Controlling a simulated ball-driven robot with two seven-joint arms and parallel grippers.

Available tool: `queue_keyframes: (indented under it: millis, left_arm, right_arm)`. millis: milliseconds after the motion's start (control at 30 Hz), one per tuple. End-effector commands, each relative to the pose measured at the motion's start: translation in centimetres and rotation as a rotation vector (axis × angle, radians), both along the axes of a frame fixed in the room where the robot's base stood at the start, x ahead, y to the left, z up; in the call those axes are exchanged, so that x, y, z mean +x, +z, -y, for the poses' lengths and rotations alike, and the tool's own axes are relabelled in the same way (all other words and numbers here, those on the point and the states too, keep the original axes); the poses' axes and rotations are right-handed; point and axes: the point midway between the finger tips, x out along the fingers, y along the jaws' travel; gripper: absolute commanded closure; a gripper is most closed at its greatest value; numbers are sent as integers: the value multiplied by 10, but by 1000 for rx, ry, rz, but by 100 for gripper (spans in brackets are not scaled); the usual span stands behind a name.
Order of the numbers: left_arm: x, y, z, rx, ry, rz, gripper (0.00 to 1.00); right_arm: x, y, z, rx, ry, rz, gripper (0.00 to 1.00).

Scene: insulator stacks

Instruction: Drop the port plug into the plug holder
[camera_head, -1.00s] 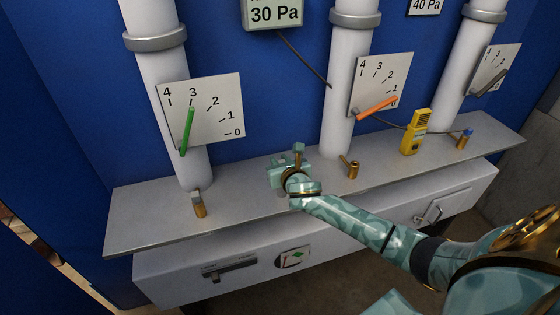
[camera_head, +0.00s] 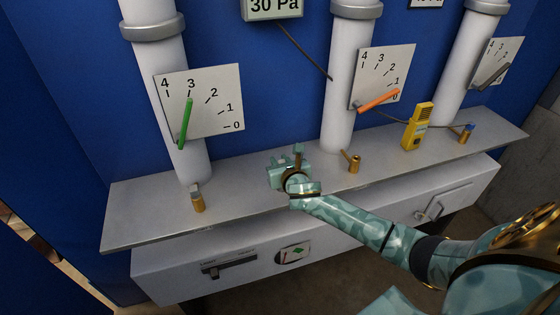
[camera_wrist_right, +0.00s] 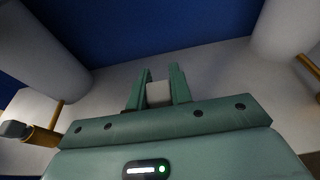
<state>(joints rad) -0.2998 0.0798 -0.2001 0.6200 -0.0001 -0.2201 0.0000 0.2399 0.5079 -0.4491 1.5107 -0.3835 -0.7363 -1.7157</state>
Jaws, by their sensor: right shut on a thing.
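My right gripper (camera_head: 285,162) is above the grey shelf, between the left and middle pipes. In the right wrist view, its two green fingers (camera_wrist_right: 161,86) are closed on a small pale grey block (camera_wrist_right: 159,93), which looks like the port plug. Most of the plug is hidden by the fingers, and its far end is not clear. I cannot single out a plug holder with certainty. My left gripper is out of view.
The grey shelf (camera_head: 135,222) carries brass fittings at the left (camera_head: 198,203), middle (camera_head: 353,162) and right (camera_head: 465,135). A yellow meter (camera_head: 418,127) stands near the right one, with a cable. White pipes with dial plates rise behind. Shelf between left fitting and gripper is clear.

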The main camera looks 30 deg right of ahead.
Motion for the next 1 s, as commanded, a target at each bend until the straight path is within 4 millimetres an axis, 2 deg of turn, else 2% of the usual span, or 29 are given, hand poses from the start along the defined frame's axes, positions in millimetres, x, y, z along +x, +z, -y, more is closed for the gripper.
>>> queue_keyframes:
  millis: [833,867,900,933,1000]
  left_arm:
    - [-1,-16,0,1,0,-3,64]
    - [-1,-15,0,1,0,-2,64]
    - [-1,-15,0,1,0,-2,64]
    - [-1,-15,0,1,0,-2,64]
    - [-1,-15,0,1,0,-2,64]
  right_arm:
    - [0,-22,0,0,1,0,100]
    - [0,-21,0,1,1,0,73]
    - [0,-21,0,1,1,1,62]
    - [0,-21,0,1,1,1,54]
    - [0,-21,0,0,1,1,53]
